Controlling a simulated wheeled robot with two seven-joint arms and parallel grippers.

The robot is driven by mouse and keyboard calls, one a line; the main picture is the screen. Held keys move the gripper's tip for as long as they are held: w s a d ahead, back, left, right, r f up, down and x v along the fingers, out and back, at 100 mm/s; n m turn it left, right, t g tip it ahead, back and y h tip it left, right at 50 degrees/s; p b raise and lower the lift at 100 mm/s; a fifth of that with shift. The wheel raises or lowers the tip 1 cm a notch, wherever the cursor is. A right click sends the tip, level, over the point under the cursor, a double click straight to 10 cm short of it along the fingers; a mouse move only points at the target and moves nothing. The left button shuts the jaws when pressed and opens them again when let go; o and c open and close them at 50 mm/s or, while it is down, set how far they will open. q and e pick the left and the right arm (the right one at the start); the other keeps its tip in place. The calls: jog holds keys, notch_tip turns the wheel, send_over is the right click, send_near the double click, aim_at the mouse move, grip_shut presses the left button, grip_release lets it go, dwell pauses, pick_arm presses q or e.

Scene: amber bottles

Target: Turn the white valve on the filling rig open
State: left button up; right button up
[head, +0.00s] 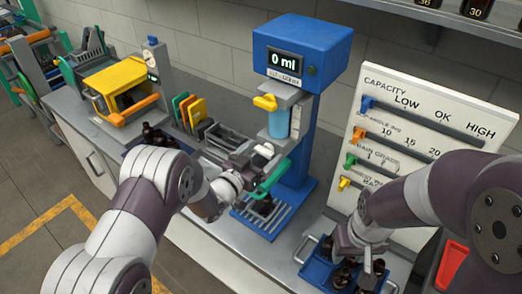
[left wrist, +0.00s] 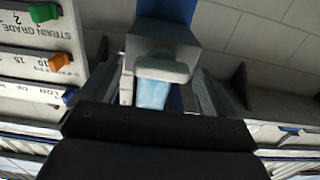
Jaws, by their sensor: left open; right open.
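The filling rig (head: 302,45) is a blue stand with a display reading "0 ml". A yellow lever (head: 265,102) and a pale blue cylinder (head: 279,122) are on its front. The white valve (head: 264,150) shows low on the rig, partly hidden by my left gripper (head: 252,160). In the left wrist view the white valve (left wrist: 162,70) lies between the spread fingers of my left gripper (left wrist: 160,90), under a grey block. I see gaps beside it; contact is unclear. My right gripper (head: 358,250) is open above a blue tray at the lower right.
A green handle (head: 272,177) is just below my left gripper, above a dark bottle (head: 264,206) on the rig's slatted base. The blue tray (head: 318,272) holds dark bottles. A slider board (head: 420,105) stands right; a yellow machine (head: 118,82) stands left.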

pick_arm(q)
jog(key=shift+w, duration=0.1)
jog(key=c, duration=1.1)
jog(key=shift+o, duration=0.2)
jog(key=shift+n, duration=0.3)
jog(key=shift+f+n+b, duration=0.1)
jog(key=shift+n+b, duration=0.75)
jog(key=shift+n, duration=0.15)
jog(key=n+b, duration=0.1)
jog(key=n, duration=0.3)
jog(key=shift+a+n+b, duration=0.15)
jog(key=shift+n+b, duration=0.15)
jog(key=n, duration=0.4)
jog(key=shift+w+b, duration=0.1)
jog(key=shift+b, duration=0.3)
jog(key=shift+f+n, duration=0.1)
jog(key=shift+n, duration=2.3)
